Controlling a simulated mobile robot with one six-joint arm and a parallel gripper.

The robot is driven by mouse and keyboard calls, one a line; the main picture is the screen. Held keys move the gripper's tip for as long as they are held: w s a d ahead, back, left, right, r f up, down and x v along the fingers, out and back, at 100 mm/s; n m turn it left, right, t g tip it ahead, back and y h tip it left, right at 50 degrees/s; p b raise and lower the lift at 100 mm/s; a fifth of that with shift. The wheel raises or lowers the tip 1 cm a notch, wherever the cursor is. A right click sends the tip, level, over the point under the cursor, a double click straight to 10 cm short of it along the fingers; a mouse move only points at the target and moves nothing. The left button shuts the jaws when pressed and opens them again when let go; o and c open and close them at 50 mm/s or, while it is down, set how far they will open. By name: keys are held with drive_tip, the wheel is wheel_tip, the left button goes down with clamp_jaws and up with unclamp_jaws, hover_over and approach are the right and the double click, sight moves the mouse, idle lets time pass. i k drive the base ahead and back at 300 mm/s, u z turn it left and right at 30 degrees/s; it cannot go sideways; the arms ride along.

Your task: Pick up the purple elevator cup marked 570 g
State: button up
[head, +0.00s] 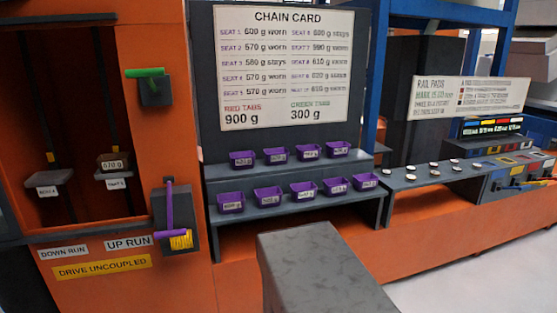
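Several purple elevator cups with small white labels stand on a dark two-step rack. The upper step holds cups such as the leftmost one (242,158) and the rightmost one (339,149). The lower step holds others, from the left cup (231,202) to the right cup (365,182). Their labels are too small to read surely, so I cannot tell which purple cup is marked 570 g. My gripper is not in view.
A chain card (284,66) hangs above the rack (290,218). An orange cabinet with a green lever (145,72) and a purple-handled crank (169,206) stands left. Small round pads and a control panel are right. A grey block (320,265) fills the near foreground before the rack.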

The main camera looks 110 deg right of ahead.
sight(277, 155)
drive_tip(key=z, duration=0.15)
drive_tip(key=k, duration=2.7)
drive_tip(key=z, duration=1)
